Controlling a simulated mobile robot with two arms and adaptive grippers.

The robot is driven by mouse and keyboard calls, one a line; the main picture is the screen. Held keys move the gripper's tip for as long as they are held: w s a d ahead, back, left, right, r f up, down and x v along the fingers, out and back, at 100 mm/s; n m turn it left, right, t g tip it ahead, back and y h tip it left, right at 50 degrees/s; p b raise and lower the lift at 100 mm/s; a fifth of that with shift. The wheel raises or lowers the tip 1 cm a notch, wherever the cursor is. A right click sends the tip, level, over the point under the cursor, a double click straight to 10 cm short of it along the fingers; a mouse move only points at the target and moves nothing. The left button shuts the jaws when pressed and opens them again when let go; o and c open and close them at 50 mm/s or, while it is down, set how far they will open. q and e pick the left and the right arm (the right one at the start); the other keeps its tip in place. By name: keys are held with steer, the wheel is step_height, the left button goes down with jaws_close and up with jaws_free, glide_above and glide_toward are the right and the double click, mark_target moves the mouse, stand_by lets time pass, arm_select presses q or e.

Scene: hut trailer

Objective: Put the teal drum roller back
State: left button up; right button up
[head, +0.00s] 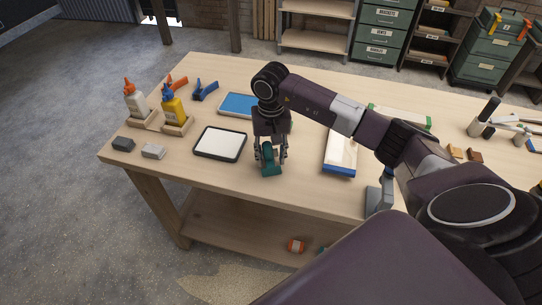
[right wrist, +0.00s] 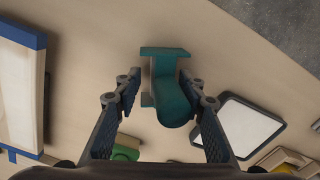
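A teal piece (head: 270,162) with a rounded, drum-like body and a flat flange is on the bench near its front edge; I take it for the drum roller. In the right wrist view the teal piece (right wrist: 172,90) lies between and beyond the fingertips. My right gripper (head: 271,150) is above it with its fingers spread to either side. In the right wrist view the right gripper (right wrist: 162,88) shows a gap at the left finger; contact at the right finger cannot be told. My left gripper is not in view.
A black-rimmed white tray (head: 220,144) is left of the gripper and a blue-edged panel (head: 341,153) is right. A blue mat (head: 236,105) and glue bottles (head: 173,106) are farther left. An orange-and-white roll (head: 296,246) lies on the lower shelf.

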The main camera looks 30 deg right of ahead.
steer(key=shift+r, duration=0.3)
step_height(320, 180, up, 11)
steer(key=b, duration=0.3)
steer(key=shift+r+b, duration=0.3)
steer(key=shift+r, duration=0.05)
